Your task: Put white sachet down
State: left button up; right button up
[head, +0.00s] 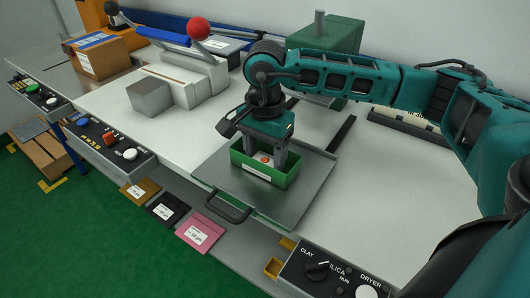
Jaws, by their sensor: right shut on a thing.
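My right gripper (265,161) points down into a small green bin (262,175). It is shut on the white sachet (264,158), which has an orange spot and shows between the fingers inside the bin. Whether the sachet touches the bin floor is hidden by the fingers and the front wall. The bin stands on a grey metal plate (305,185) with a dark handle at its front. My left gripper is not in view.
A control panel (330,275) marked CLAY, SILICA and DRYER is at the front. Brown, black and pink cards (201,231) lie along the front edge. A grey block (149,97), a red-knobbed lever (198,28) and a cardboard box (98,55) stand left. The white tabletop right of the plate is clear.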

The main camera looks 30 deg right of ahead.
aim_at(265, 161)
jog(key=shift+f, duration=0.1)
jog(key=o, duration=1.1)
jog(key=shift+o, duration=0.2)
jog(key=shift+r, duration=0.35)
notch_tip(265, 161, up, 12)
jog(key=shift+f+p, duration=0.15)
jog(key=shift+p, duration=0.2)
jog(key=shift+a, duration=0.1)
